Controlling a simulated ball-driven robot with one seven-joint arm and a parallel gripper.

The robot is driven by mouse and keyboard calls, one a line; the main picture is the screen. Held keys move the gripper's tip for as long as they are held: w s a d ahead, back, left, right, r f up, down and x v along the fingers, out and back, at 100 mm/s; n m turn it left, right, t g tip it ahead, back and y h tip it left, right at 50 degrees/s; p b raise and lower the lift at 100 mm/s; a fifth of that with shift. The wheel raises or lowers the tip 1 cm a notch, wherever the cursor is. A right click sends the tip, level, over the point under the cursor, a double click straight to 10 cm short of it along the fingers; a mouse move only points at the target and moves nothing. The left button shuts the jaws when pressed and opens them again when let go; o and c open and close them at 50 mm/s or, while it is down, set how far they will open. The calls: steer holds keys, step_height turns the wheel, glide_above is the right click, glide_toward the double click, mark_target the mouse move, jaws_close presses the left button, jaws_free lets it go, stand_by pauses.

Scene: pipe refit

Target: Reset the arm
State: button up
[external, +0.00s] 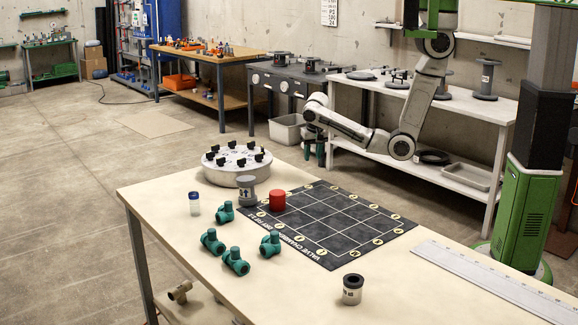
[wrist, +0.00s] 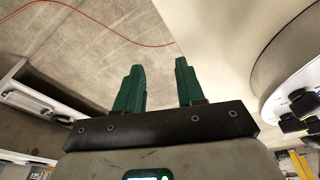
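My arm (external: 404,105) reaches left from the green column at the right and bends down at its end. My gripper (external: 314,158) hangs beyond the far edge of the light table (external: 440,270), to the right of the round grey carousel (external: 236,168). In the wrist view my gripper (wrist: 159,66) has its two green fingers apart, with only floor seen between them. It holds nothing. The carousel's edge (wrist: 275,65) shows at the right of that view.
On the table are a black grid mat (external: 335,222), a red cylinder (external: 278,200), a grey cylinder (external: 246,188), several green pipe fittings (external: 236,261), a small vial (external: 194,204), a dark-topped cylinder (external: 352,290) and a long ruler (external: 500,283). A white shelf (external: 470,178) stands behind.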

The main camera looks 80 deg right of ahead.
steer(key=s+a+f+n+y, duration=0.1)
steer(key=s+a+n, duration=0.2)
steer(key=s+n, duration=0.3)
steer(key=s+a+f+n, duration=0.1)
steer(key=s+a+n, duration=0.3)
steer(key=s, duration=1)
steer(key=shift+f+n+y, duration=0.3)
steer(key=shift+n+y, duration=0.1)
steer(key=shift+n, duration=0.8)
steer(key=shift+o, duration=0.3)
